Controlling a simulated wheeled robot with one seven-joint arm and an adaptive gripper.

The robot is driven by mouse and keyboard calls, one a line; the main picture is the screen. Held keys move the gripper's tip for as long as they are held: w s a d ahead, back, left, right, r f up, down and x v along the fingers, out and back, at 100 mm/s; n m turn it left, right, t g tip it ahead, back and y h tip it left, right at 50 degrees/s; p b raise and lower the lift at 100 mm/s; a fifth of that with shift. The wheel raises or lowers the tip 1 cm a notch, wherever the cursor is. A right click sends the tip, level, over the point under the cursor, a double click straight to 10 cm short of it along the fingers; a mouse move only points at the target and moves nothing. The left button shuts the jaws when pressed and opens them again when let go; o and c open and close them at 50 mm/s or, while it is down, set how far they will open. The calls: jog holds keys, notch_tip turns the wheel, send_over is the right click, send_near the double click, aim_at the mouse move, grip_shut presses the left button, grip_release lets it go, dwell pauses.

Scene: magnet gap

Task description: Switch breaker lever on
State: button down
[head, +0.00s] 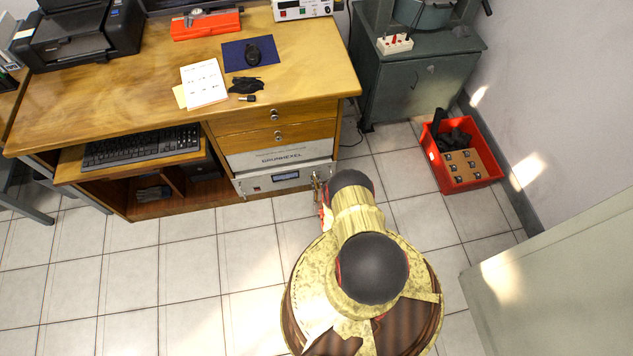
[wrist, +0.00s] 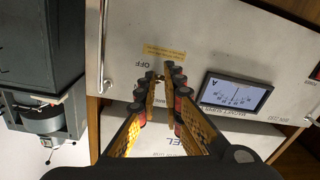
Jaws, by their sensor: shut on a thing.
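The light grey instrument panel (head: 262,187) is at the bottom right of the wooden desk in the head view. In the wrist view the panel (wrist: 220,45) fills the upper middle, with an OFF label and a small yellow label (wrist: 164,52). My gripper (wrist: 161,78) has its fingertips closed around the small breaker lever (wrist: 160,77), just below the OFF marking. The fingers hide most of the lever. In the head view my gripper (head: 318,185) is at the panel's right end, where my arm hides the lever.
A lit meter display (wrist: 235,93) is right of the fingers, and a metal handle (wrist: 102,50) is to their left. A red crate (head: 441,176) stands on the floor at right. A grey cabinet (head: 560,270) is at lower right. The tiled floor at left is clear.

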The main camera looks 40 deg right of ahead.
aim_at(314, 174)
jog(key=shift+r, duration=0.1)
jog(key=r+g+p, duration=0.1)
jog(key=p, duration=0.1)
jog(key=r+g+y+p, duration=0.1)
jog(key=p, duration=0.1)
jog(key=shift+a+g+p, duration=0.1)
jog(key=shift+g+p, duration=0.2)
jog(key=shift+r+g+y+p, duration=0.5)
jog(key=shift+g+y+p, duration=0.3)
jog(key=shift+g+p, duration=0.4)
jog(key=shift+w+r+g+y+p, duration=0.2)
jog(key=shift+r+g+y+p, duration=0.25)
jog(key=shift+g+y, duration=0.4)
jog(key=shift+w+d+r+g+y, duration=0.15)
jog(key=shift+g+y, duration=0.15)
jog(key=shift+g, duration=0.4)
jog(key=shift+d+r+g+y, duration=0.15)
jog(key=shift+g+y, duration=0.1)
jog(key=shift+g, duration=0.4)
jog(key=c, duration=1.9)
grip_release()
jog(key=shift+w, duration=0.1)
